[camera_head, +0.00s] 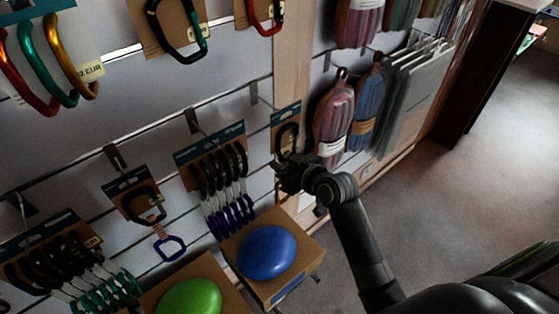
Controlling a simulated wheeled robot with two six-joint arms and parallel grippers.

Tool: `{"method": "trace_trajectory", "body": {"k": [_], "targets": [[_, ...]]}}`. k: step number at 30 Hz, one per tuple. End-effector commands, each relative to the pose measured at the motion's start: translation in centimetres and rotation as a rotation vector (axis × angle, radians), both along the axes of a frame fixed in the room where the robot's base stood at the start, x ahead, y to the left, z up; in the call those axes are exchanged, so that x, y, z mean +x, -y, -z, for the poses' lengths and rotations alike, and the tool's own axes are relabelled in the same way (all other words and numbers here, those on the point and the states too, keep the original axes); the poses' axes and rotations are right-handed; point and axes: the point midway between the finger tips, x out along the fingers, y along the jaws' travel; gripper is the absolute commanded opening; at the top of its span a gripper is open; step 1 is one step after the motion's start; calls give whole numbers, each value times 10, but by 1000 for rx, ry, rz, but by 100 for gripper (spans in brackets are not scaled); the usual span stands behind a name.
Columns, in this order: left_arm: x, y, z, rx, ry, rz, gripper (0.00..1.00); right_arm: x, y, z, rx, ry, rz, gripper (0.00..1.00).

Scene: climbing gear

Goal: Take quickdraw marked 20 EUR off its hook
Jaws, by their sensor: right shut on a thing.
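A black quickdraw (287,138) on a brown card with a dark header hangs on the wall near the middle, at the wooden upright. Its price marking cannot be read here. My right gripper (281,170) comes in from the lower right and is shut on the lower part of this quickdraw. The gripper hides that lower part. The card still appears upright against the wall; its hook is too dark to make out. My left gripper is not in view.
Several quickdraws (219,180) hang close on the left, with a single quickdraw (140,203) farther left. A box with a blue hold (266,252) stands below the gripper. Rope bundles (333,120) hang on the right. Open floor (470,180) lies at the far right.

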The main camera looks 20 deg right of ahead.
Motion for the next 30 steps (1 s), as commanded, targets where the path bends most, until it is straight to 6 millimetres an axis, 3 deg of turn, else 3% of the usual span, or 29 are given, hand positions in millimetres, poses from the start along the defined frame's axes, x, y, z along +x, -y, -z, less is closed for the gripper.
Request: {"method": "trace_trajectory", "body": {"k": [30], "targets": [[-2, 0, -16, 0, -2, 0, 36, -39, 14, -3, 0, 0, 0, 0]]}}
